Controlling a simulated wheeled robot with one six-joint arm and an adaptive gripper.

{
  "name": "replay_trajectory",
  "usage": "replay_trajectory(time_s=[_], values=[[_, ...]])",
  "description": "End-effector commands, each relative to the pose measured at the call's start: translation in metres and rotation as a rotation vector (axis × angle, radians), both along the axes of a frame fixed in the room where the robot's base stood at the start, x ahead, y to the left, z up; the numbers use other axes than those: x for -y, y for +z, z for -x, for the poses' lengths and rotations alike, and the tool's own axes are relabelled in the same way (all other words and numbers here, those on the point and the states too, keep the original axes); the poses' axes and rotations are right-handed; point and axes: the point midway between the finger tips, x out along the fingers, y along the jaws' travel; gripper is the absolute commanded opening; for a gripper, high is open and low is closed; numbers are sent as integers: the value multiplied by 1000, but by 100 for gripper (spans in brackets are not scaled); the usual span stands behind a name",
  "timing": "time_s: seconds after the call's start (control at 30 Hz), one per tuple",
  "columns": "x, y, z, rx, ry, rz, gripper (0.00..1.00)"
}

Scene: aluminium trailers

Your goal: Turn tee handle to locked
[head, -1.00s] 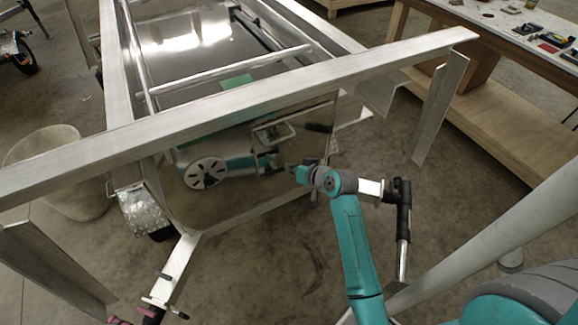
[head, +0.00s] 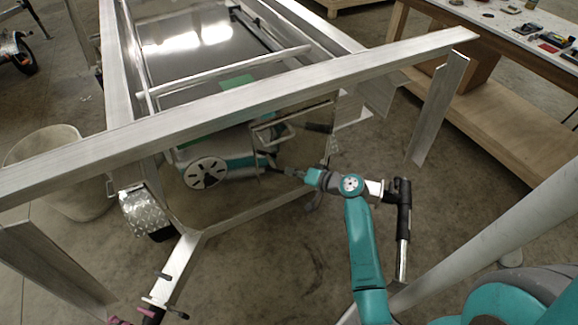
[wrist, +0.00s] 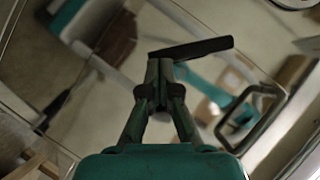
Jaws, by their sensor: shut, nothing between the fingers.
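The tee handle (wrist: 205,47) is a dark bar in the wrist view, just beyond my fingertips. It lies nearly level across the picture, its right end slightly higher. My gripper (wrist: 160,66) is shut and empty, its fingertips close below the bar's left part; I cannot tell whether they touch it. In the head view my gripper (head: 284,171) is in front of the shiny trailer panel (head: 235,195). The tee handle is hard to make out there among dark parts and reflections.
A silver loop handle (wrist: 268,112) stands out from the panel, right of my fingers in the wrist view. A long aluminium beam (head: 240,95) crosses above the panel. A workbench (head: 500,30) with tools is at the back right.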

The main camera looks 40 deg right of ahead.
Motion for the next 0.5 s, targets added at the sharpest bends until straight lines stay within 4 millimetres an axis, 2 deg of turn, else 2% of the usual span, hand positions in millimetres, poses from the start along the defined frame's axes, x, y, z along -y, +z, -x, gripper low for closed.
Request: replay_trajectory(time_s=[0.5], values=[[-4,-13,-1,76,0,-268,0]])
